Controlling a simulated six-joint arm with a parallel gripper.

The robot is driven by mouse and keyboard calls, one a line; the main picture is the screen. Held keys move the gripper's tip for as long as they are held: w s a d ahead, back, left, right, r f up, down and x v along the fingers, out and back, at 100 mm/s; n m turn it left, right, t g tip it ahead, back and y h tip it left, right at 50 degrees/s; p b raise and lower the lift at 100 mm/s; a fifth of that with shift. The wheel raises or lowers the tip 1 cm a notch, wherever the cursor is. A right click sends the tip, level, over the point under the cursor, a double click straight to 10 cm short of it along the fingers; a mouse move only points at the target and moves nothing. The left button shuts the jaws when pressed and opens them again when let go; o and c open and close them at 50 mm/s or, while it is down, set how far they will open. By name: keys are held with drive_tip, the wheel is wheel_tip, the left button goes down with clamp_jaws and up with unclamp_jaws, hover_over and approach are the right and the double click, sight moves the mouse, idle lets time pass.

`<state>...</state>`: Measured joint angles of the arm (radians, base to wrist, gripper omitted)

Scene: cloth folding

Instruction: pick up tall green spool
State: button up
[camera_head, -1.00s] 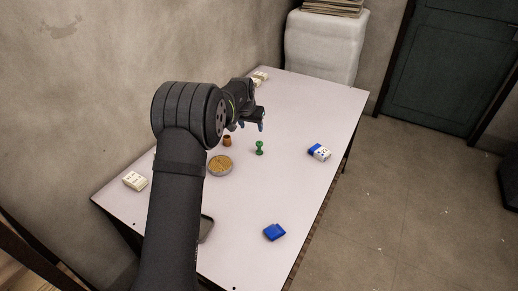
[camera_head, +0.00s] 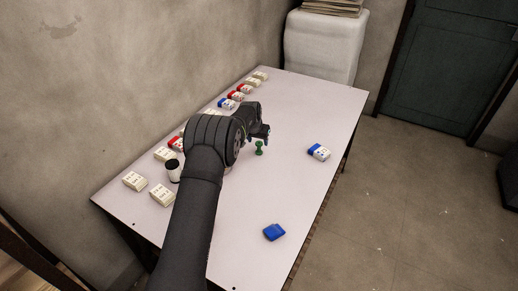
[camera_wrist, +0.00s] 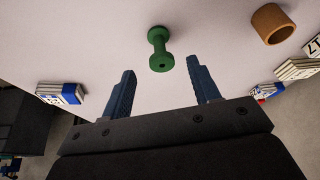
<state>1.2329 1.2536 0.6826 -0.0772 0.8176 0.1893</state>
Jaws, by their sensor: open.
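The green spool (camera_head: 259,148) stands on the white table, narrow in the middle with wider ends. In the wrist view the green spool (camera_wrist: 160,49) lies ahead of my open gripper (camera_wrist: 165,75), roughly centred between the two blue fingers and apart from them. In the head view my gripper (camera_head: 258,140) is close to the spool, just above or behind it. The fingers hold nothing.
An orange-brown ring (camera_wrist: 272,23) stands to the right of the spool in the wrist view. A blue-and-white box (camera_head: 319,152) and a blue item (camera_head: 274,232) lie on the table's right side. Several card packs line the wall side, beside a dark-and-white cylinder (camera_head: 173,171).

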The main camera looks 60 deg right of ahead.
sight(259, 143)
drive_tip(key=shift+x, duration=2.5)
drive_tip(key=shift+w+d, duration=0.15)
drive_tip(key=c, duration=1.1)
drive_tip(key=shift+o, duration=0.2)
drive_tip(key=shift+r, duration=0.15)
